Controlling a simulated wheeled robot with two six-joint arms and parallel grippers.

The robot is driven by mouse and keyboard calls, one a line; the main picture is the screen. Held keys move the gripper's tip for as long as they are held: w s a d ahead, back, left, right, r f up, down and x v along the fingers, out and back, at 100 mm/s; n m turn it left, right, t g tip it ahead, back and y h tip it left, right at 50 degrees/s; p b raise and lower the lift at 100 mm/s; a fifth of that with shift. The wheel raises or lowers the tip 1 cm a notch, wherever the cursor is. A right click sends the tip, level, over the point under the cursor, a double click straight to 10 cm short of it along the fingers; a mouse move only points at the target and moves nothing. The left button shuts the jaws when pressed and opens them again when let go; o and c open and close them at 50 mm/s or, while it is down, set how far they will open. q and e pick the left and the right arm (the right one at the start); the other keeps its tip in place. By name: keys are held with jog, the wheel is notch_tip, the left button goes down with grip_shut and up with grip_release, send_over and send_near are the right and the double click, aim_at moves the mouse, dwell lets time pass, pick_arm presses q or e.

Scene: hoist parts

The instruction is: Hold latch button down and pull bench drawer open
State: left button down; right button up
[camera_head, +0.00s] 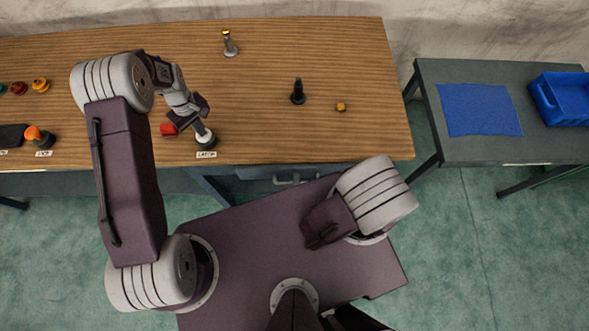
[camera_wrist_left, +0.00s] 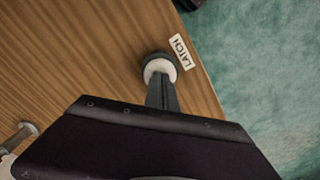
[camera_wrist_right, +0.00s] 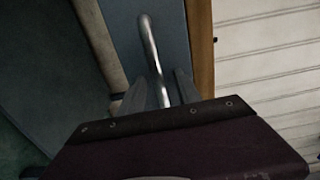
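The latch button (camera_head: 206,138) is a white cap on a dark round base near the bench's front edge. The latch button also shows in the left wrist view (camera_wrist_left: 156,66), beside its LATCH label (camera_wrist_left: 181,52). My left gripper (camera_wrist_left: 160,84) is shut and empty, its fingertips at the white cap, apparently touching it. The bench drawer (camera_head: 262,172) sits under the tabletop and looks closed. Its metal handle (camera_wrist_right: 150,45) runs between the spread fingers of my right gripper (camera_wrist_right: 160,85). Whether they touch the handle cannot be told. In the head view the right gripper is hidden.
A grey table (camera_head: 460,150) with a blue mat and blue bin stands right.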

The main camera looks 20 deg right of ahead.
pick_arm(q)
jog(key=shift+f, duration=0.1)
pick_arm(e)
jog(key=shift+c, duration=0.3)
grip_shut()
jog(key=v, duration=0.7)
jog(key=shift+s, duration=0.25)
jog(key=shift+a, duration=0.1)
jog(key=shift+o, duration=0.3)
grip_release()
